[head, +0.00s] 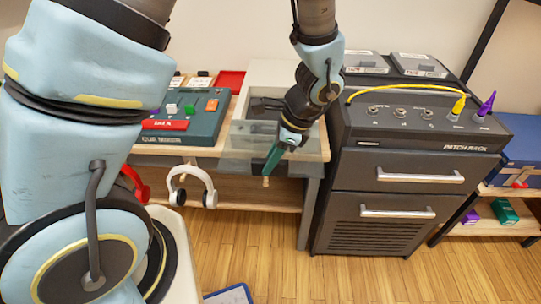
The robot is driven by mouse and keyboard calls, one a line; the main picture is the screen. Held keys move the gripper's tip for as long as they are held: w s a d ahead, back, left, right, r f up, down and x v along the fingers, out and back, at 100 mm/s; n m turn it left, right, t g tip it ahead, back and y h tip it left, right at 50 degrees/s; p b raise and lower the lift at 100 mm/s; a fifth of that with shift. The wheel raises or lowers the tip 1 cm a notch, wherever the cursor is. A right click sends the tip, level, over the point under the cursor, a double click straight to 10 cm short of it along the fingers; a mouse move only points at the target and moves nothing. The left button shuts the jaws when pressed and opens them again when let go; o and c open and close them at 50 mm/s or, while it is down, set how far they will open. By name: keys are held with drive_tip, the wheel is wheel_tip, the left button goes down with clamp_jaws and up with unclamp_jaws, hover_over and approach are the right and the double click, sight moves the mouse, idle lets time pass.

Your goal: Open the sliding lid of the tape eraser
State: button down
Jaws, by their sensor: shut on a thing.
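The tape eraser (285,72) is a pale grey box on the desk, left of the black rack cabinet. Its clear sliding lid (312,146) sits toward the front and overhangs the desk's front edge. Behind it, part of the dark inside (262,112) shows uncovered. My gripper (270,170) reaches down over the lid's front with its green fingers shut. A small tan knob (265,182) shows just under the fingertips, and the fingers appear closed on it. The fingers and wrist hide the exact contact and part of the lid.
The black patch rack (385,205) with drawer handles and a yellow cable (405,88) stands close on the right. A green mixer (196,138) lies left of the eraser. White headphones (192,184) hang below the desk edge. Wooden floor in front is mostly clear; a blue-edged board (230,295) lies there.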

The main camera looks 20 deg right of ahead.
drive_tip(key=c, duration=0.7)
unclamp_jaws()
drive_tip(key=b+v, duration=0.1)
drive_tip(key=v, duration=0.9)
drive_tip(key=shift+d+r, duration=0.1)
drive_tip(key=shift+r, duration=0.3)
drive_tip(key=w+a+n+h, duration=0.2)
drive_tip(key=w+a+n, duration=0.3)
drive_tip(key=a+n, duration=0.6)
drive_tip(key=w+a+n+h, duration=0.2)
drive_tip(key=w+a+n, duration=0.3)
drive_tip(key=a+n, duration=0.6)
drive_tip(key=a+r, duration=0.1)
drive_tip(key=a, duration=0.5)
drive_tip(key=shift+w, duration=0.2)
